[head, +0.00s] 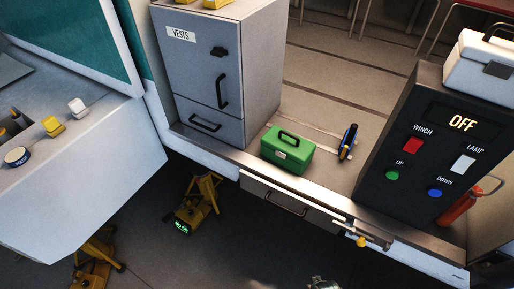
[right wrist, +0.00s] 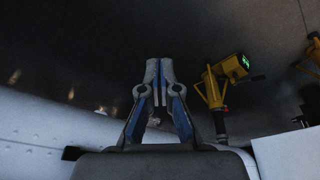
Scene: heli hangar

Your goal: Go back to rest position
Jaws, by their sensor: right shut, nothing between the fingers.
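My right gripper (right wrist: 158,72) shows in the right wrist view, with its grey and blue fingers together and nothing between them. It is over dark floor, apart from the things around it. A small metallic part at the bottom edge of the head view is cut off, and I cannot tell what it is. My left gripper is not in view.
A yellow stand with a green display (head: 184,222) is on the floor; a similar one (right wrist: 226,78) is right of my right gripper. The sill holds a green toolbox (head: 287,150), a grey vests cabinet (head: 200,88) and a dark control panel (head: 430,150) reading OFF. A drawer (head: 290,203) is below.

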